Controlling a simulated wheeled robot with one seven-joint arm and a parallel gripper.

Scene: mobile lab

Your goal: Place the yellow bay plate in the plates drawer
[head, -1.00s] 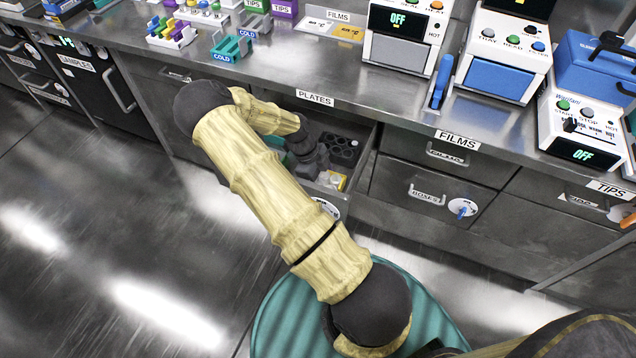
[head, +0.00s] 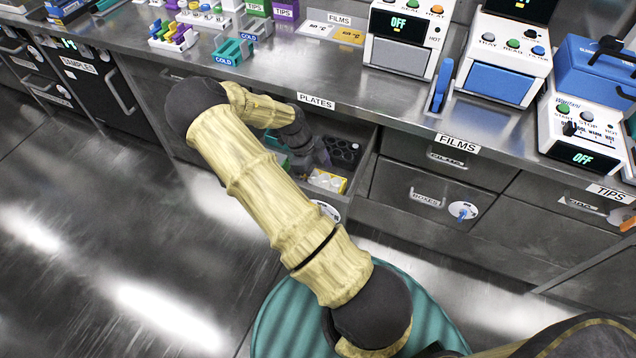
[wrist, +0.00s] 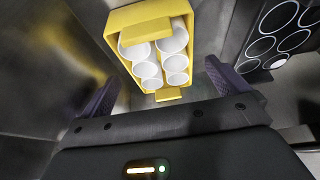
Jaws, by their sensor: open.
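The yellow bay plate (wrist: 117,20), a yellow frame with two rows of white round wells, lies inside the open plates drawer (head: 362,185). It also shows in the head view (head: 327,181), near the drawer's front. My gripper (wrist: 155,92) is open, with one dark finger on each side of the view. The plate lies beyond the fingers and between them in the picture; I see no finger touching it. In the head view my arm hides part of the drawer and most of the gripper.
A dark plate with round wells (wrist: 283,32) lies to the right in the drawer. The closed films drawer (head: 440,160) and boxes drawer (head: 425,200) are right of it. The counter above carries machines and racks.

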